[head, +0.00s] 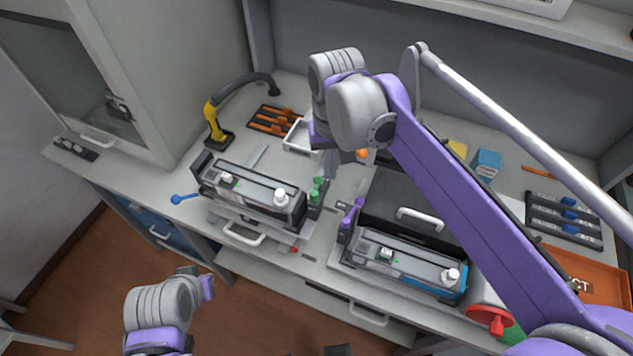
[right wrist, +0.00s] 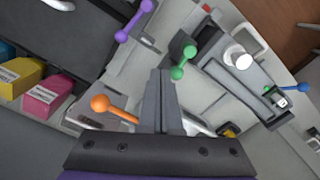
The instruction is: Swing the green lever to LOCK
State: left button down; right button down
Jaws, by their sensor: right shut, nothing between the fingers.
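The green lever (head: 316,190) stands at the right end of the left cartridge unit (head: 250,193) in the head view. In the right wrist view the green lever (right wrist: 183,62), with a ball at each end, is just right of my fingertips. I cannot tell whether they touch it. My right gripper (right wrist: 161,74) is shut and empty, pointing toward the unit; in the head view the right gripper (head: 331,168) is partly hidden by its own wrist. I cannot read a LOCK mark. My left gripper (head: 208,288) is low at the left, away from the bench, its fingers unclear.
A purple lever (right wrist: 133,20) and an orange lever (right wrist: 115,110) flank my right fingers. A blue lever (head: 184,198) is at the left unit's other end. A second cartridge unit (head: 405,264) stands to the right. Pink (right wrist: 47,96) and yellow boxes (right wrist: 20,76) show in the wrist view.

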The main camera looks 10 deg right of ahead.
jog(key=shift+f, duration=0.2)
jog(key=shift+f+b, duration=0.4)
jog(key=shift+f, duration=0.2)
